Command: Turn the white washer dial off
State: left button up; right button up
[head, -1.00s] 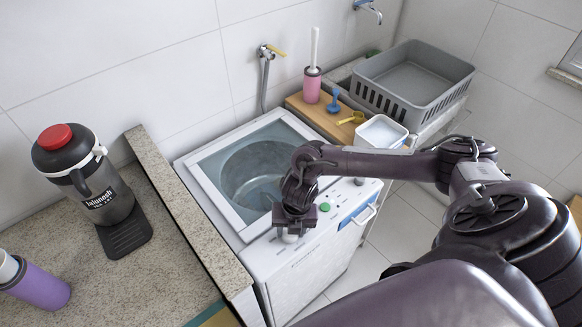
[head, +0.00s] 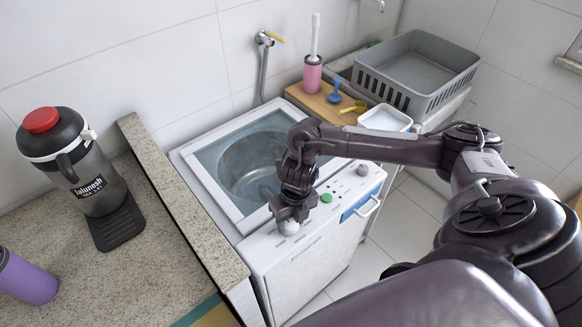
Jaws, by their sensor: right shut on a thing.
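The white washer (head: 305,262) stands in the middle of the head view, its glass lid closed over the drum. My right gripper (head: 290,217) points down at the left part of its front control panel. It is shut on a white washer dial (head: 289,228), which is partly hidden beneath the fingers. I cannot tell the dial's setting. A second, grey-white dial (head: 362,170) sits at the right end of the panel, and a green button (head: 326,198) lies between the two. My left gripper is not in view.
A stone ledge (head: 180,200) borders the washer on the left; a dark jug (head: 85,165) and a purple bottle (head: 28,278) are beyond it. A grey basket (head: 420,80), white tray (head: 385,118) and pink brush holder (head: 312,73) stand behind to the right.

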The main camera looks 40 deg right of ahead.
aim_at(293, 221)
jog(key=shift+w, duration=0.1)
jog(key=o, duration=1)
jog(key=shift+r, duration=0.1)
jog(key=shift+r, duration=0.3)
jog(key=r, duration=0.7)
jog(key=shift+d+p, duration=0.3)
jog(key=shift+d, duration=0.05)
